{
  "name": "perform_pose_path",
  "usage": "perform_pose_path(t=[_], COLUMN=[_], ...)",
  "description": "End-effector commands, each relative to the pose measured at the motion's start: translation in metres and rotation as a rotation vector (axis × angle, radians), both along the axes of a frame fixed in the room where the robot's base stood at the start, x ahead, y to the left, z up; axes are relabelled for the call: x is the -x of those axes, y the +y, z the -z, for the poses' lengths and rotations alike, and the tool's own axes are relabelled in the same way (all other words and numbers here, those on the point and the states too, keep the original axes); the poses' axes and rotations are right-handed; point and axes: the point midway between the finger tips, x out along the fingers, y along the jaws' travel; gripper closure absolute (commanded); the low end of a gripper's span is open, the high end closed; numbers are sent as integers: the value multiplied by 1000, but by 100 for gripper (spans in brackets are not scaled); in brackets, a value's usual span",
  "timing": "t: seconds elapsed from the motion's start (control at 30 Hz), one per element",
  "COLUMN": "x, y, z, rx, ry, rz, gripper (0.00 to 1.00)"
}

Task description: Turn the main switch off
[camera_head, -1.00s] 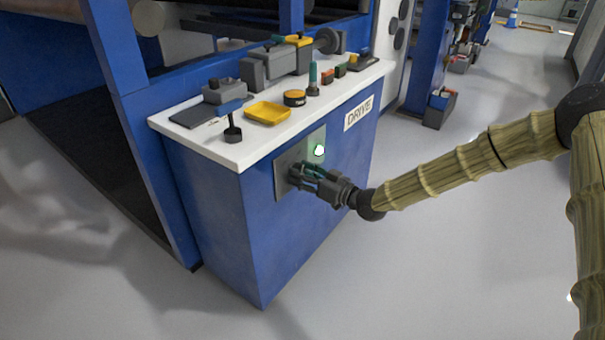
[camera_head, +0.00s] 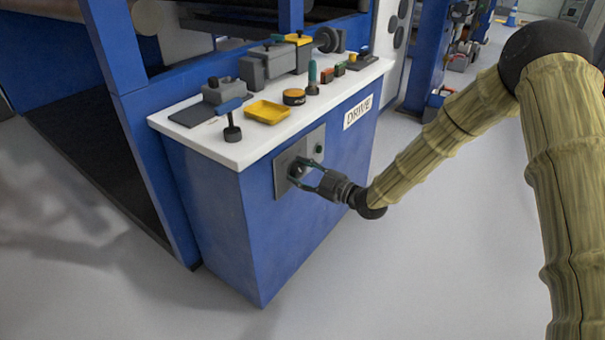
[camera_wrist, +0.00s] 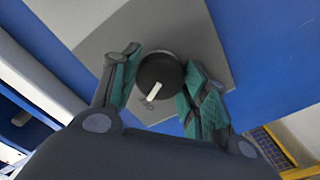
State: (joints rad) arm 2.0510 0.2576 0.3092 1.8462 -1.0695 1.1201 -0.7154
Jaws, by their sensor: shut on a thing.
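The main switch is a round black knob (camera_wrist: 158,70) with a white pointer mark, on a grey plate (camera_wrist: 185,32) in the wrist view. In the head view the plate (camera_head: 284,182) is on the front of the blue drive cabinet (camera_head: 215,215), and the knob (camera_head: 297,171) is partly hidden by my fingers. My gripper (camera_head: 309,174) reaches in from the right. Its teal-padded fingers are shut on the knob, one on each side. The small lamp (camera_head: 319,149) above the knob looks dark.
The cabinet's white top (camera_head: 245,150) holds a yellow tray (camera_head: 267,112), a black-and-yellow roll (camera_head: 294,97) and several tools. A DRIVE label (camera_head: 358,112) is to the right of the plate. The grey floor (camera_head: 420,270) in front is clear.

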Motion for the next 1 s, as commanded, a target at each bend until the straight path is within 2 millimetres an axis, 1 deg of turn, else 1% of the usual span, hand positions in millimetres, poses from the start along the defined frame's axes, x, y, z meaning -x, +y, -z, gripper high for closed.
perform_pose_path(t=[0.3,0.83,0.87,0.9,0.97,1.0], x=[0,0,0,0,0,0], y=[-1,-1,-1,-1,-1,-1], z=[0,0,0,0,0,0], rx=[68,80,80,81,81,80], ry=[-92,-109,-109,-108,-108,-109], rz=[2,2,2,1,1,1], gripper=[79,79,51,44,33,33])
